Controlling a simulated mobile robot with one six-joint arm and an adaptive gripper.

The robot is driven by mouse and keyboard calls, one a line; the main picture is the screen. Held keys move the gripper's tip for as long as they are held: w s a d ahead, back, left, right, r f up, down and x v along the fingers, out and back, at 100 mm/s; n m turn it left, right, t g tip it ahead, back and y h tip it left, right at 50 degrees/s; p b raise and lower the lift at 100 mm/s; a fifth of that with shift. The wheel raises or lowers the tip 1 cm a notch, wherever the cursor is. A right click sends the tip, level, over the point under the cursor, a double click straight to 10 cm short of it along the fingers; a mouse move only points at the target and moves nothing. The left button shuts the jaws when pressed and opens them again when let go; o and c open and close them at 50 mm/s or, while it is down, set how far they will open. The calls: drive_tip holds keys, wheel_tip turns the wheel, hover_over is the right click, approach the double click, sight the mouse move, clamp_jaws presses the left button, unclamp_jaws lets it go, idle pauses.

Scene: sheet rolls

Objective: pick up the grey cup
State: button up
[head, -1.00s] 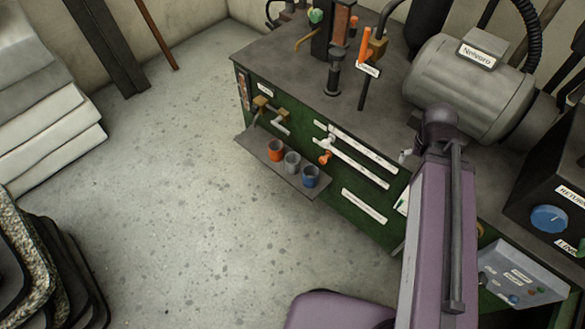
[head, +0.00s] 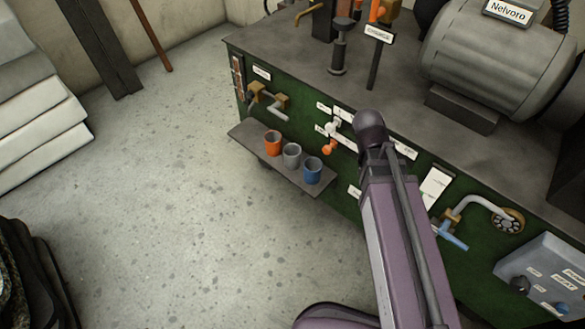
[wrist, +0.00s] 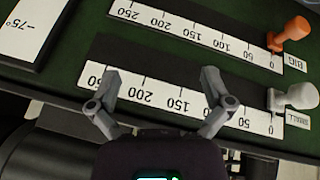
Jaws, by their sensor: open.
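The grey cup (head: 292,155) stands upright in the head view on a small dark shelf (head: 252,133) at the front of the green machine. It is between an orange cup (head: 272,143) on its left and a blue cup (head: 312,170) on its right. My gripper (wrist: 160,87) shows in the wrist view with its two fingers spread wide and nothing between them. It faces the machine's green panel with white scales. The cups are not in the wrist view. In the head view my arm is right of the cups, and my gripper cannot be made out there.
A white knob (wrist: 292,97) and an orange knob (wrist: 288,34) stick out beside the scales. A blue-handled tap (head: 450,240) and a grey control box (head: 550,280) are right of my arm. A brass tap (head: 270,100) is above the shelf. Floor left of the shelf is clear.

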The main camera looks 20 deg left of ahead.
drive_tip(key=w+a+f+t+b, duration=0.2)
drive_tip(key=a+f+t+b, duration=0.3)
drive_tip(key=a+f+b, duration=1.1)
drive_tip(key=n+t+y+b, duration=0.1)
drive_tip(key=t+y+b, duration=0.3)
drive_tip(key=b, duration=1)
approach(289, 162)
drive_tip(key=shift+s+a+r, duration=0.1)
drive_tip(key=shift+s+r, duration=0.05)
drive_tip(key=shift+r, duration=0.05)
drive_tip(key=shift+b+x, duration=1.65)
drive_tip(key=shift+x, duration=2.65)
drive_tip(key=shift+f, duration=0.1)
drive_tip(key=shift+b+x, duration=1)
drive_tip(key=shift+x, duration=1.6)
drive_tip(key=shift+d, duration=0.25)
drive_tip(key=shift+c, duration=0.2)
